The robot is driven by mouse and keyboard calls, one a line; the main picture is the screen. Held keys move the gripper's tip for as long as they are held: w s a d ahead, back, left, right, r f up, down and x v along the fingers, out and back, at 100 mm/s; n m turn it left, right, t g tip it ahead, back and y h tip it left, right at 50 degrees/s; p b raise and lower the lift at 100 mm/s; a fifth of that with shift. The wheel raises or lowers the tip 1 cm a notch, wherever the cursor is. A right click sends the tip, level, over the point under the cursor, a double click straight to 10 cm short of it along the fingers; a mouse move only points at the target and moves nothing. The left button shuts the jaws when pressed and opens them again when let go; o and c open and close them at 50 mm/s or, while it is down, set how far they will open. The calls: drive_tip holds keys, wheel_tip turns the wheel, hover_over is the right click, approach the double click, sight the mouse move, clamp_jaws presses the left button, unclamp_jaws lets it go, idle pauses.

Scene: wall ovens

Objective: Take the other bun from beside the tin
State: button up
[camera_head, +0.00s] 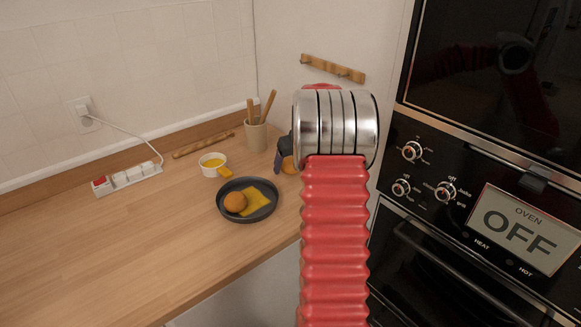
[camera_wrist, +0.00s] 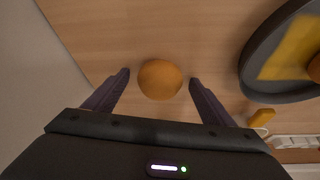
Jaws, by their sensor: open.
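An orange-brown bun (camera_wrist: 160,79) lies on the wooden counter beside the dark round tin (camera_wrist: 256,93). In the wrist view my gripper (camera_wrist: 159,78) is open, with one dark finger on each side of this bun and a gap visible on both sides. In the head view this bun (camera_head: 290,165) shows only partly, behind my gripper and arm. The tin (camera_head: 228,211) holds another bun (camera_head: 235,202) and a yellow cloth-like square (camera_head: 257,203). My gripper (camera_head: 283,153) is mostly hidden by my arm in the head view.
A power strip (camera_head: 128,179) lies at the left. The oven (camera_head: 470,200) reads OFF at the right. The counter's front left is clear.

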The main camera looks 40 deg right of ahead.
drive_tip(key=shift+c, duration=0.4)
drive_tip(key=c, duration=1.1)
